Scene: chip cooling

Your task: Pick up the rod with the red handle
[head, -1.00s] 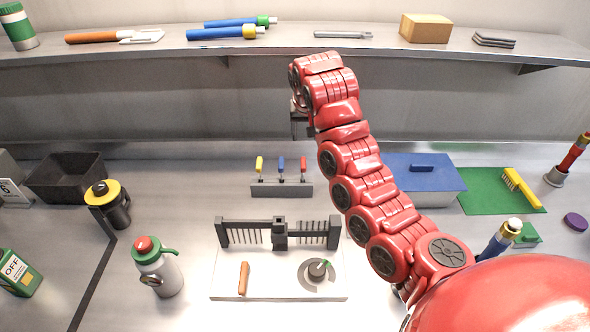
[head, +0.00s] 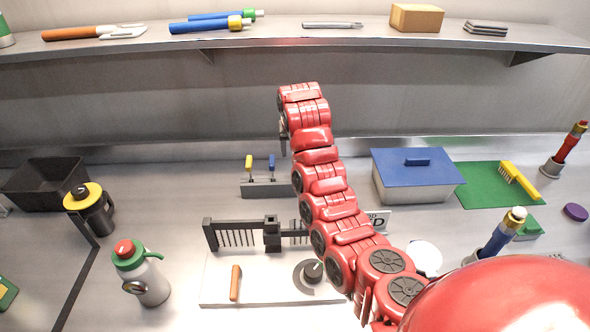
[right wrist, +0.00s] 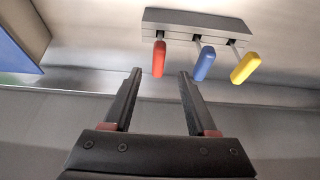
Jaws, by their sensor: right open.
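The rod with the red handle (right wrist: 159,58) stands in a grey rack (right wrist: 195,26) beside a rod with a blue handle (right wrist: 204,63) and one with a yellow handle (right wrist: 243,68). My right gripper (right wrist: 160,74) is open and empty. In the right wrist view, the red handle lines up with the gap between its fingertips; I cannot tell how far beyond them it is. In the head view, the rack (head: 262,189) shows the yellow handle (head: 249,161) and the blue handle (head: 271,162), while my right arm hides the red one. My left gripper is not in view.
A grey box with a blue lid (head: 418,178) stands right of my right arm. A white board (head: 262,288) with a dark rail and a brown-handled tool lies in front of the rack. A shelf (head: 330,40) runs above. A bottle (head: 150,280) stands at front left.

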